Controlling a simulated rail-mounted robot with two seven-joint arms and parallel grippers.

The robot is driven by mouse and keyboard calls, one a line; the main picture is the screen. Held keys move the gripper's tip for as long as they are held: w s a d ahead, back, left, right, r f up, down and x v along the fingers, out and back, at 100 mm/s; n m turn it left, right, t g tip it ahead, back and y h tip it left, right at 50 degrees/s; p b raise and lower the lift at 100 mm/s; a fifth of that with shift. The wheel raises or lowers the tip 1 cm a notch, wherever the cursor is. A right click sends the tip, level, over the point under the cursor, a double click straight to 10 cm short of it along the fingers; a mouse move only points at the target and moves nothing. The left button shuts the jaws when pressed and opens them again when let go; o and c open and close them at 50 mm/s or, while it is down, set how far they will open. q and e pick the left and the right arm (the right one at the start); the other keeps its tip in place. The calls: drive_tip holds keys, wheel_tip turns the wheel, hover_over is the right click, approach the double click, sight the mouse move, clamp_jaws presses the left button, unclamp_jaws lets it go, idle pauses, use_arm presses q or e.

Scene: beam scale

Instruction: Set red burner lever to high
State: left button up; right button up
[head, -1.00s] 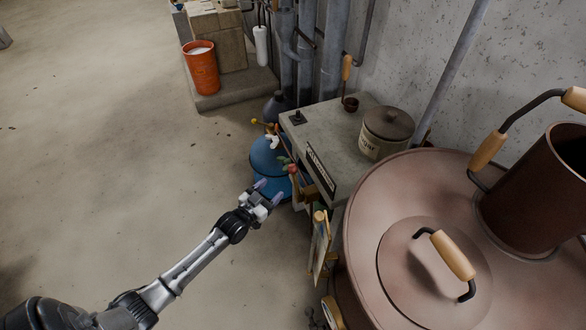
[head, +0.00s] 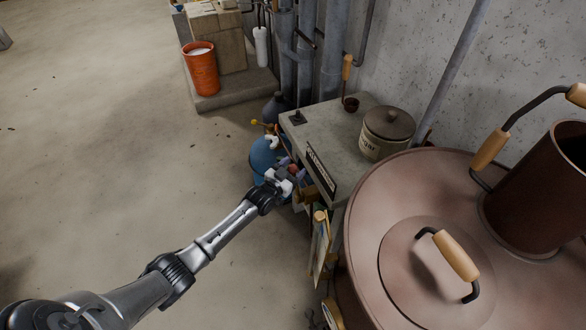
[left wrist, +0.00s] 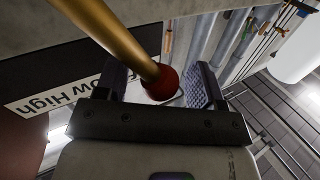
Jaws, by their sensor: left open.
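The red burner lever shows in the left wrist view as a brass rod (left wrist: 115,35) ending in a red knob (left wrist: 160,84). A white label (left wrist: 45,100) reading "High", with a partly hidden word before it, is on the dark panel beside the rod. My left gripper (left wrist: 158,86) is open, and the red knob appears between its two fingers; I cannot tell whether they touch it. In the head view my left gripper (head: 285,176) is at the front side of the counter, with the red knob (head: 293,168) just visible beside its fingers. My right gripper is not in view.
The grey counter (head: 335,130) carries a sugar pot (head: 386,135) and a ladle. A large copper vessel (head: 375,200) fills the right side. A blue gas bottle (head: 262,155) stands behind my left gripper. The floor to the left is clear.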

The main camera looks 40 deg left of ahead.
use_arm(q)
drive_tip(key=shift+c, duration=0.4)
drive_tip(key=c, duration=0.5)
clamp_jaws()
